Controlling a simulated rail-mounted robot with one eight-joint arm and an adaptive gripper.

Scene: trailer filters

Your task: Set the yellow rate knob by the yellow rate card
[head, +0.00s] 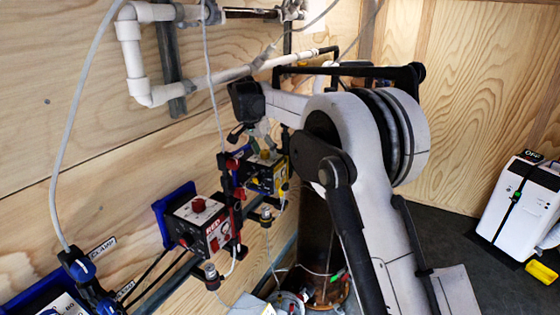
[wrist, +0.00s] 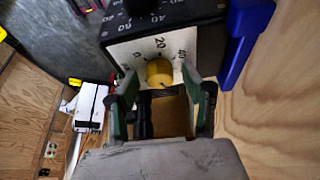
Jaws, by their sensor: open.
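The yellow knob (wrist: 160,73) sits on a white dial face with numbers, 20 and 40 among them, on a dark box (wrist: 125,45) in the wrist view. My gripper (wrist: 159,80) is open, its two green-padded fingers on either side of the knob. I cannot tell whether either finger touches it. In the head view the yellow-fronted box (head: 264,175) is on the wall side, just below my gripper, and my arm partly covers that area. I cannot make out a yellow rate card in either view.
A red-labelled box (head: 204,222) with a red knob (head: 198,204) is mounted nearby, left of the yellow one. White pipes (head: 136,50) and hanging cables run along the wooden wall. A blue part (wrist: 243,40) stands close right of the dial. A white case (head: 517,208) stands on the floor at right.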

